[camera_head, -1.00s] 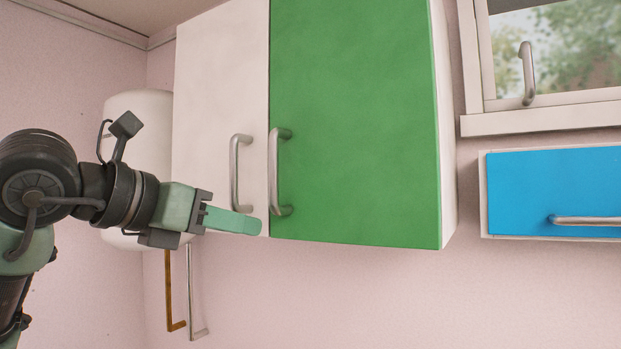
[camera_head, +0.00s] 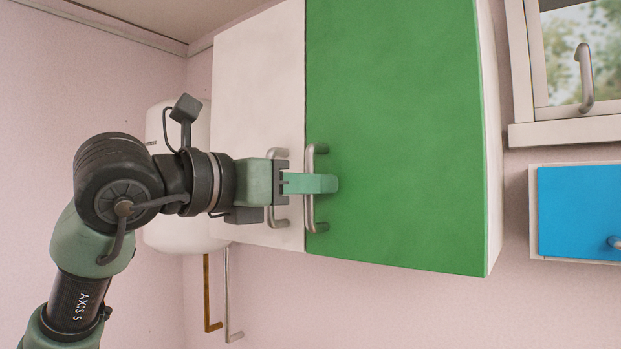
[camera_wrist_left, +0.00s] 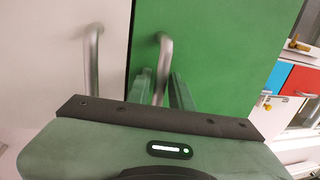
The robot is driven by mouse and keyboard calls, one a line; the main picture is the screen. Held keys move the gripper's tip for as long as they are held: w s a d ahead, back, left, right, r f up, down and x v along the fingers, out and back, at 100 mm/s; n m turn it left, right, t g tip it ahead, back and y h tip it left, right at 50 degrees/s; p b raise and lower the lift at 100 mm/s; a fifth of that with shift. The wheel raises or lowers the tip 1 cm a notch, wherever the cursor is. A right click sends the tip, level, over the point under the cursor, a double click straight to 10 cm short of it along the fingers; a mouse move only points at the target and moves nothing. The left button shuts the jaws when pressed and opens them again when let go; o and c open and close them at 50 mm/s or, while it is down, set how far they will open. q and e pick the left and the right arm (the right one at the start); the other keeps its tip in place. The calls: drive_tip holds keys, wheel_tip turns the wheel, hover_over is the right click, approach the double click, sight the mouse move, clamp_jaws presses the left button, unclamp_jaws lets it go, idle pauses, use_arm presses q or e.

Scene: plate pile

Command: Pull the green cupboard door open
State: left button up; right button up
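The green cupboard door (camera_head: 400,120) is shut, level with the white door to its left. Its metal bar handle (camera_head: 310,215) stands upright near the door's left edge. My left gripper (camera_head: 325,183) reaches in from the left across this handle, partly hiding its middle. In the left wrist view, the handle (camera_wrist_left: 164,62) runs between the two green fingers (camera_wrist_left: 160,88), which stand apart on either side of it. The fingers look open around the bar; contact with it cannot be made out. My right gripper is in neither view.
The white door (camera_head: 255,90) has its own bar handle (camera_head: 281,215), close beside my left gripper. A white tank (camera_head: 175,230) with pipes is behind my arm. A blue-fronted unit (camera_head: 580,205) and a window (camera_head: 580,60) are at the right.

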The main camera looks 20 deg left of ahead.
use_arm(q)
clamp_jaws()
idle(1.4)
